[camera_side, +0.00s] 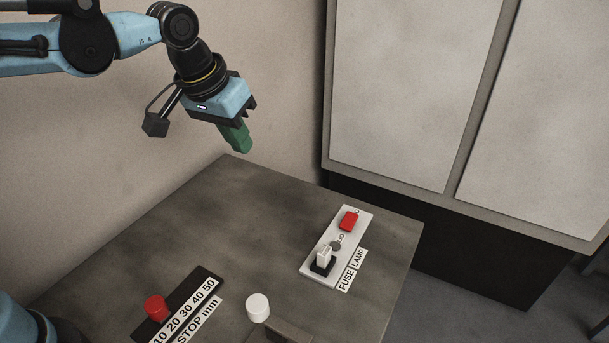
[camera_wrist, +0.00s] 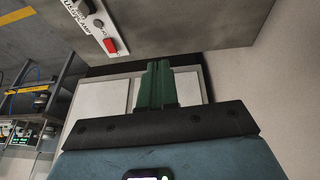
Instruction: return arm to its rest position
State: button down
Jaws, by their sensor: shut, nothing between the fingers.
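My gripper (camera_side: 241,145) is in the air above the back edge of the table, its green fingers together and empty, pointing down and slightly to the right. In the wrist view the green fingers (camera_wrist: 158,68) are also closed together with nothing held. My blue and black arm reaches in from the upper left of the side view. The fingers touch nothing.
The grey table (camera_side: 210,235) bears a white panel (camera_side: 318,278) with a red block (camera_side: 348,220) and a white fuse (camera_side: 324,256). A black stop scale (camera_side: 205,281), a red knob (camera_side: 156,307) and a white cylinder (camera_side: 258,307) are nearer. A cabinet (camera_side: 400,95) stands behind.

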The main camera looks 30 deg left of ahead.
jog(key=s+a+f+t, duration=0.2)
jog(key=s+a+f, duration=0.3)
jog(key=s+a, duration=0.4)
jog(key=shift+s+a+f+t+y, duration=0.2)
jog(key=shift+s+a+t+y, duration=0.1)
jog(key=shift+s+t, duration=0.1)
jog(key=c, duration=1.8)
grip_release()
jog(key=shift+s+a+f, duration=0.15)
jog(key=shift+s+f, duration=0.05)
jog(key=shift+o, duration=1.3)
jog(key=o, duration=0.7)
jog(key=shift+g, duration=0.8)
jog(key=w+d+r, duration=0.1)
jog(key=w, duration=0.1)
jog(key=w+d+r, duration=0.1)
jog(key=w+r, duration=0.1)
jog(key=w+d+r, duration=0.2)
jog(key=shift+w+d+r, duration=0.1)
jog(key=shift+w+r, duration=0.15)
jog(key=shift+w, duration=0.15)
jog(key=shift+c, duration=0.2)
jog(key=g, duration=0.5)
send_over(347, 223)
notch_tip(347, 223, down, 6)
jog(key=f, duration=0.1)
notch_tip(347, 223, down, 11)
jog(key=shift+f, duration=0.1)
